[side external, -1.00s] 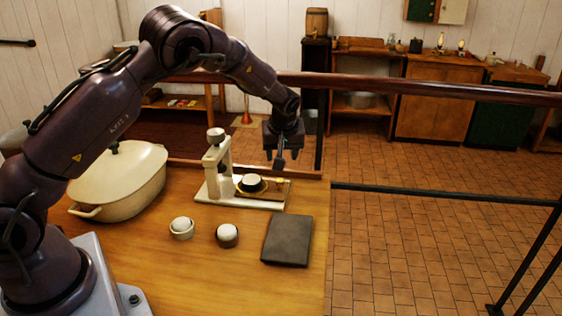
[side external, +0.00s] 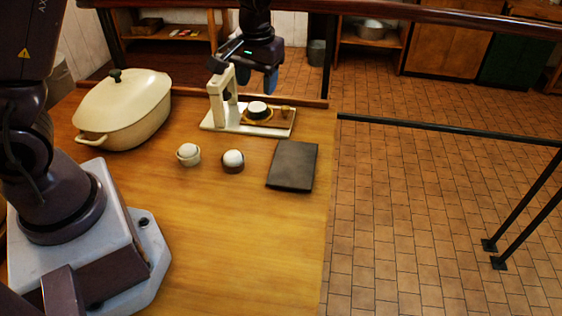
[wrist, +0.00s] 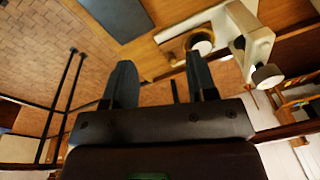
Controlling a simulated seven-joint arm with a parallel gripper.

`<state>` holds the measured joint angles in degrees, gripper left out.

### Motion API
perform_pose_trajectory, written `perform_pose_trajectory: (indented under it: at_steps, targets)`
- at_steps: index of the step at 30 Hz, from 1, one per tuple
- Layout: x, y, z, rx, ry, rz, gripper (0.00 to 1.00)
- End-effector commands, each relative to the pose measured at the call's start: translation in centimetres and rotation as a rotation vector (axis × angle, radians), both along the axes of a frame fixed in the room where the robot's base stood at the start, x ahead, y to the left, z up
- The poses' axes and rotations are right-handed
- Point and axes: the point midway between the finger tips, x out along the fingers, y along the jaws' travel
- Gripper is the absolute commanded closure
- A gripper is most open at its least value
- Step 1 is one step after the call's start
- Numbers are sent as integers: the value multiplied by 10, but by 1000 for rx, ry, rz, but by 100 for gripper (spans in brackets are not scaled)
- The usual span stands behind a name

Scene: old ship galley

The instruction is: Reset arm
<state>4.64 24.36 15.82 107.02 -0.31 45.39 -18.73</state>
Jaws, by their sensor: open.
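My gripper (side external: 257,78) is above the far edge of the wooden table, over the cream press-like stand (side external: 222,99). In the wrist view my gripper's two dark fingers (wrist: 163,85) are apart with nothing between them. The stand holds a dark round piece with a white top (side external: 258,110) on a brown board. In the wrist view the stand (wrist: 252,42) and the round piece (wrist: 200,43) lie beyond the fingers, apart from them. Part of my upper arm is outside the side view.
A lidded cream pot (side external: 123,110) stands at the table's left. Two small cups with white round tops, one pale (side external: 188,154) and one dark (side external: 233,161), and a dark flat slab (side external: 293,165) lie nearer. A rail (side external: 450,130) stands right of the table. The front table is clear.

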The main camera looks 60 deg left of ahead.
Motion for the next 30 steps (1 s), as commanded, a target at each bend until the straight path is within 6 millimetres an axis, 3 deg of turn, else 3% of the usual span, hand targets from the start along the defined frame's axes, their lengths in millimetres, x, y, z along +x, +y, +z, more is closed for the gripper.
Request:
perform_pose_trajectory:
  at_steps: [3, 9, 18, 22, 30]
  targets:
    - [-37, -22, 37, -51, -26, -126, 48]
    - [-101, -50, 80, -85, -90, -327, 48]
    - [-181, -74, 116, -34, -253, -502, 48]
    - [-196, -77, 127, -1, -332, -516, 48]
    - [-200, -77, 141, 21, -403, -512, 48]
